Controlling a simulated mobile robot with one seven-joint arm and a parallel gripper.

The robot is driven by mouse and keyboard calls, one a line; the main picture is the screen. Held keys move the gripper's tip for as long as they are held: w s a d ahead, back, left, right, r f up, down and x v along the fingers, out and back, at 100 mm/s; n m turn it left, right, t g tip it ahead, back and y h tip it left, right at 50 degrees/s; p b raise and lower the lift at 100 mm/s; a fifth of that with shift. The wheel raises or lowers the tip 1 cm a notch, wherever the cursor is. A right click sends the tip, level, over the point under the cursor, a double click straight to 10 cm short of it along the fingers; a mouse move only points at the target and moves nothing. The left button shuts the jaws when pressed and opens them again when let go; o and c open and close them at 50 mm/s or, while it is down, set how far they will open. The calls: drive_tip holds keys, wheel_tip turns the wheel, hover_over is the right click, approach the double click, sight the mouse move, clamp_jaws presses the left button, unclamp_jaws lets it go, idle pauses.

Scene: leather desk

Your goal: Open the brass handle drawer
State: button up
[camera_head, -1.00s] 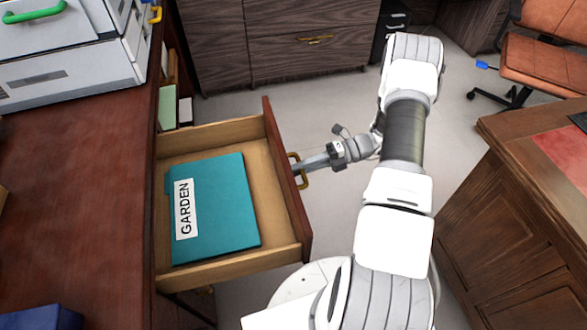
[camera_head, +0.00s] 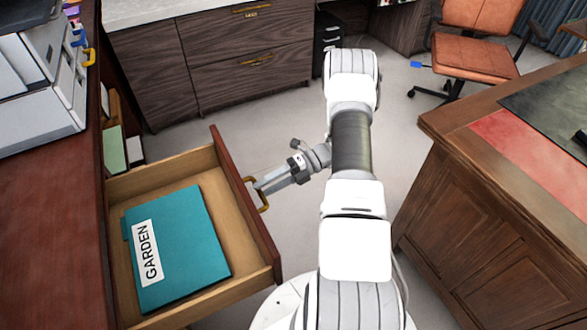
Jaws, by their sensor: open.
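The wooden drawer (camera_head: 190,297) stands pulled out of the dark red desk at the left, with its inside showing. A teal folder (camera_head: 195,245) labelled GARDEN lies flat in it. The brass handle (camera_head: 264,205) sits on the drawer's outer front face. My gripper (camera_head: 258,186) is at the handle, reaching in from the right. Its jaws are open, with the fingertips at or very near the handle. Whether they touch it cannot be told.
A dark wood cabinet (camera_head: 246,78) with brass pulls stands at the back. A second wooden desk (camera_head: 480,215) is close on the right, with an orange chair (camera_head: 457,53) behind it. Bare floor (camera_head: 392,130) lies between. The desk top (camera_head: 45,240) is at the left.

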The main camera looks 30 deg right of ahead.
drive_tip(key=p+v, duration=0.1)
drive_tip(key=v, duration=1.4)
drive_tip(key=shift+d, duration=0.15)
drive_tip(key=shift+s, duration=0.15)
drive_tip(key=a+r+n+g+h, duration=0.1)
drive_tip(key=a+r+n+h, duration=0.3)
drive_tip(key=r, duration=0.3)
drive_tip(key=a+r+n+g+h, duration=0.1)
drive_tip(key=a+r+n, duration=0.4)
drive_tip(key=r+n, duration=0.2)
drive_tip(key=a+r+n+g+h, duration=0.1)
drive_tip(key=a+r+n+h, duration=0.3)
drive_tip(key=r, duration=0.4)
drive_tip(key=s+a+r+n+t+h, duration=0.3)
drive_tip(key=s+a+r+n+t, duration=0.15)
drive_tip(key=s+n, duration=0.5)
drive_tip(key=s+a+r+n+t+h, duration=0.35)
drive_tip(key=s+a+r+n, duration=0.2)
drive_tip(key=n, duration=0.65)
wheel_tip(320, 180, up, 16)
drive_tip(key=s+p, duration=0.1)
drive_tip(key=p, duration=1.5)
drive_tip(key=shift+p, duration=0.3)
drive_tip(key=shift+f+n, duration=0.2)
drive_tip(key=shift+n, duration=0.15)
